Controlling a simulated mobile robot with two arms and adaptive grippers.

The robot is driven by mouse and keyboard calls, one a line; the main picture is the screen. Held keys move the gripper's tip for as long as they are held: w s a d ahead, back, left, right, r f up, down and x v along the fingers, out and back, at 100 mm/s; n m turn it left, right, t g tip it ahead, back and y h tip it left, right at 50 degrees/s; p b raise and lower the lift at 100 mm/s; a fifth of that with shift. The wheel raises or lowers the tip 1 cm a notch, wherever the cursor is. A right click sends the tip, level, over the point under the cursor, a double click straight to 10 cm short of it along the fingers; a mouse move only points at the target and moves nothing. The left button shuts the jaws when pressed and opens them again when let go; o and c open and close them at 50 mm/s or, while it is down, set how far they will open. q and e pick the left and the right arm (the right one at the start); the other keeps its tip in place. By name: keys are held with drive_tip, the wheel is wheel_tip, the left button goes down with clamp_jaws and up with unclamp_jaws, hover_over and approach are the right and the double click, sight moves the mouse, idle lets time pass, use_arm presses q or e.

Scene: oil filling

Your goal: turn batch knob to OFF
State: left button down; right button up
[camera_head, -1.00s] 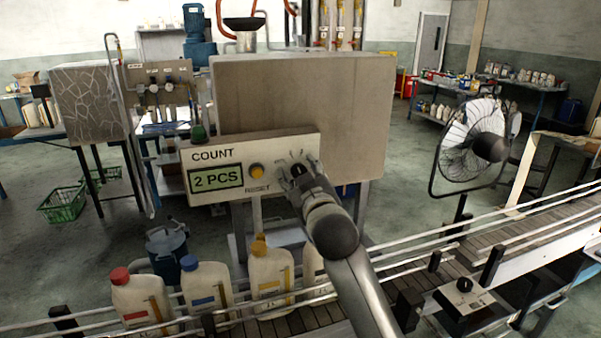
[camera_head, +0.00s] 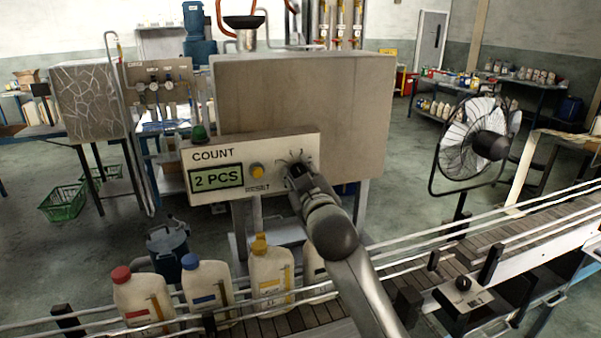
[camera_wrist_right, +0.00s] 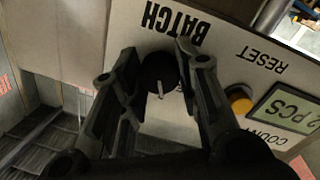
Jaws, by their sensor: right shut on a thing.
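The batch knob (camera_wrist_right: 160,76) is a round black dial with a pale pointer line, on the white count panel (camera_head: 212,158) in the head view. In the right wrist view it sits beside the upside-down word BATCH. My right gripper (camera_head: 297,172) is at the panel's right end and hides most of the knob in the head view. In the right wrist view its two fingers (camera_wrist_right: 158,82) stand on either side of the knob, shut on it. The position labels around the knob are mostly hidden. My left gripper is not in view.
The panel carries a yellow reset button (camera_head: 256,171) and a display (camera_head: 216,178) reading 2 PCS. Bottles with red, blue and yellow caps stand on the conveyor (camera_head: 300,318) below. A second black knob (camera_head: 463,284) sits on a box at the right.

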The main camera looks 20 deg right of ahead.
drive_tip(key=n+p, duration=0.1)
drive_tip(key=n, duration=0.3)
drive_tip(key=shift+r+p, duration=0.1)
drive_tip(key=shift+p, duration=0.3)
drive_tip(key=shift+d+n+p, duration=0.1)
drive_tip(key=shift+n+p, duration=0.45)
drive_tip(key=shift+n, duration=0.85)
drive_tip(key=o, duration=1)
